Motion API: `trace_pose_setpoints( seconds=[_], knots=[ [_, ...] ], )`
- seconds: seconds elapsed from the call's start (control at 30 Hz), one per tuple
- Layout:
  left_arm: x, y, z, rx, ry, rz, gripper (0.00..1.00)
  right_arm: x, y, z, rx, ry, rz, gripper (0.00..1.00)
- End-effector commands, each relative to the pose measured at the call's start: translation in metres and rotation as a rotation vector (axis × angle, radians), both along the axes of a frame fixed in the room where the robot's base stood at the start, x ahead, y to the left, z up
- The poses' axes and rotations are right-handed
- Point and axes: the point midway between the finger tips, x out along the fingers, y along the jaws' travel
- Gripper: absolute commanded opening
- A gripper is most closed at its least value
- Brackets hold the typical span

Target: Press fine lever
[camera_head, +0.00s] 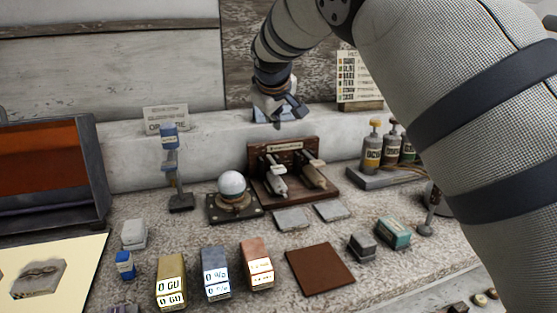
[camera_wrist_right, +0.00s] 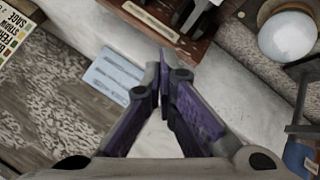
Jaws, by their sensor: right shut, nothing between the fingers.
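A dark wooden stand (camera_head: 292,148) with a label plate on its back board holds two lever-like metal pieces, a left one (camera_head: 276,176) and a right one (camera_head: 312,174). I cannot read which is the fine lever. My right gripper (camera_head: 290,110) is shut and empty, above the pale ledge behind the stand and apart from both levers. In the right wrist view, its purple fingers (camera_wrist_right: 164,85) meet just below the stand's edge (camera_wrist_right: 165,27); the levers are mostly cut off there. My left gripper is not in view.
A white sphere (camera_head: 232,184) sits on a dark round holder left of the stand. Bottles (camera_head: 372,150) stand on a tray at right. Two grey plates (camera_head: 291,219) lie before the stand. Several small blocks and a brown mat (camera_head: 320,270) lie nearer. My right arm covers the right side.

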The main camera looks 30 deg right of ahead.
Motion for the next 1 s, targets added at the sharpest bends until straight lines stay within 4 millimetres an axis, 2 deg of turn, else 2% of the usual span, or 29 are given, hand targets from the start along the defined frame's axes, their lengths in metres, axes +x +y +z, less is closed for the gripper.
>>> trace_pose_setpoints(
  seconds=[0.43, 0.8, 1.0],
  knots=[
    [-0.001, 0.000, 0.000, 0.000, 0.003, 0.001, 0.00, 0.000, 0.000, -0.005, -0.001, 0.000, 0.001, 0.00],
    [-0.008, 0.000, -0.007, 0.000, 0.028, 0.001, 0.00, -0.001, 0.001, -0.060, 0.001, 0.005, -0.001, 0.00],
    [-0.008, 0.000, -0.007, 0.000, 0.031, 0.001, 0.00, -0.001, 0.000, -0.080, -0.001, 0.002, 0.000, 0.00]
  ],
)
